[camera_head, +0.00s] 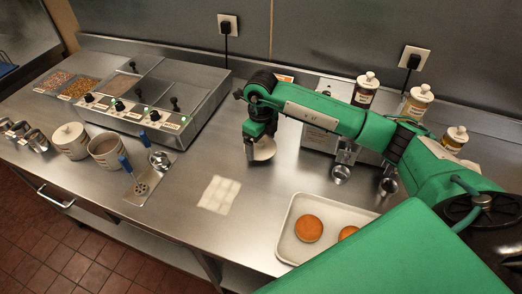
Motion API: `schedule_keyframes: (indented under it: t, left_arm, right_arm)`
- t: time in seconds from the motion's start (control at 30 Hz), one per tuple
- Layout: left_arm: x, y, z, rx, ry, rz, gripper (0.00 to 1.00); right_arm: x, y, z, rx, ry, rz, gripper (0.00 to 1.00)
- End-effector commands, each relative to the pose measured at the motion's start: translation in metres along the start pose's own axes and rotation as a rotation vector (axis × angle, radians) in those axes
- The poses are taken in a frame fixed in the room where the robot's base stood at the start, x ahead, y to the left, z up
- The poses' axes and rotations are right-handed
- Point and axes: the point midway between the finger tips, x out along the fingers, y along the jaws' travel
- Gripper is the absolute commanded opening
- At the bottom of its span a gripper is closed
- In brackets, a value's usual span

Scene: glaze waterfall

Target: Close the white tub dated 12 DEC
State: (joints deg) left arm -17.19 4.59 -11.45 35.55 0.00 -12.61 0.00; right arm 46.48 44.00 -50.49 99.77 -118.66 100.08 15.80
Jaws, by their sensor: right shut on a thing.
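My right gripper (257,139) is shut on a white round lid (264,152), held tilted above the counter. Two white tubs stand side by side at the left of the counter. The left tub (72,147) has its white knobbed lid on. The right tub (106,155) is open and shows a brownish content inside. Each tub carries a label, but the dates are too small to read. The held lid is well to the right of the open tub and apart from it. My left gripper is not in view.
A steel warmer unit (150,100) with wells stands behind the tubs. A blue-handled ladle and skimmer (142,186) lie on a steel rest beside the open tub. A pale square mat (219,195) and a tray (288,243) with doughnuts are nearer the front. Several lidded jars (365,92) stand back right.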

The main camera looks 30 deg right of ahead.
Motion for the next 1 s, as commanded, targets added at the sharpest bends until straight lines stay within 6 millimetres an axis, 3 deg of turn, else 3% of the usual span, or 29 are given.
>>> schedule_keyframes:
  t: [0.3,0.5,0.7,1.0]
  left_arm:
    - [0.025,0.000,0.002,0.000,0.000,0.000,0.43]
    - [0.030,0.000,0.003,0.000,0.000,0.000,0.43]
    - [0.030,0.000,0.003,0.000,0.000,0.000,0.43]
    - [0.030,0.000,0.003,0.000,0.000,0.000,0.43]
  right_arm:
    - [-0.095,-0.001,0.001,-0.001,-0.007,-0.004,0.67]
    - [-0.139,0.000,0.000,-0.001,-0.004,-0.002,0.67]
    - [-0.156,0.000,0.000,0.000,-0.002,-0.002,0.67]
    - [-0.160,0.000,0.000,0.000,0.000,0.000,0.67]
